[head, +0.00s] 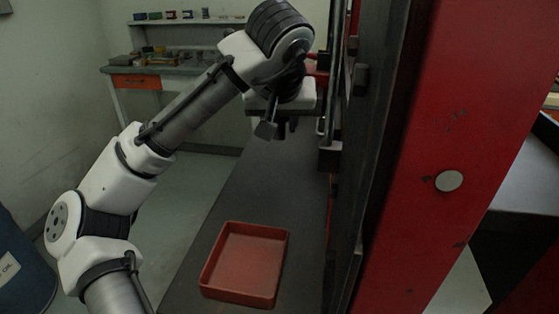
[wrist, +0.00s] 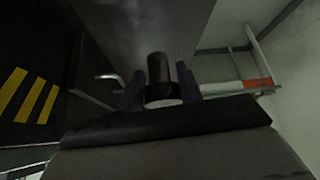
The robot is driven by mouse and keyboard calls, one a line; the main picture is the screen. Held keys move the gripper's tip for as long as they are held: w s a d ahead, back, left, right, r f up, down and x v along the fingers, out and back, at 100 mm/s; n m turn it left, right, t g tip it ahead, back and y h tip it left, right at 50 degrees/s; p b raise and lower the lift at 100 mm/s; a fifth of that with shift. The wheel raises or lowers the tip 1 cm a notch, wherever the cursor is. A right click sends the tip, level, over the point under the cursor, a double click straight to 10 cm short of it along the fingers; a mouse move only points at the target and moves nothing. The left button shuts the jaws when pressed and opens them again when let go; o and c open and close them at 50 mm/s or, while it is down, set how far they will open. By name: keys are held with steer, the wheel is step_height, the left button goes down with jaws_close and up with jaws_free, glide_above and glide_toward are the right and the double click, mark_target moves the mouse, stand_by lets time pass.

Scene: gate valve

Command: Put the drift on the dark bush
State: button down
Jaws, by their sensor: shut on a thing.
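My gripper (head: 282,126) is at the upper middle of the head view, above the far part of the dark bench and close to the left of the dark upright machine parts. In the wrist view my gripper (wrist: 160,88) has a dark finger on each side of a short dark cylinder with a pale end face. I take this cylinder to be the drift (wrist: 159,68), and the jaws are shut on it. In the head view the drift cannot be told apart from the gripper. I cannot make out the dark bush in either view.
An empty red tray (head: 284,268) lies on the dark bench (head: 255,190). A large red column (head: 470,110) and dark machine parts (head: 385,150) block the right side. A worktable with an orange drawer (head: 136,82) stands at the back. An oil drum (head: 22,275) is at lower left.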

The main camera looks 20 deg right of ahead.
step_height(320, 180, down, 8)
steer(key=shift+f, duration=0.1)
stand_by(0.4)
steer(key=c, duration=0.9)
jaws_free()
steer(key=shift+f, duration=0.15)
steer(key=shift+c, duration=0.2)
steer(key=shift+r, duration=0.25)
steer(key=v, duration=1.2)
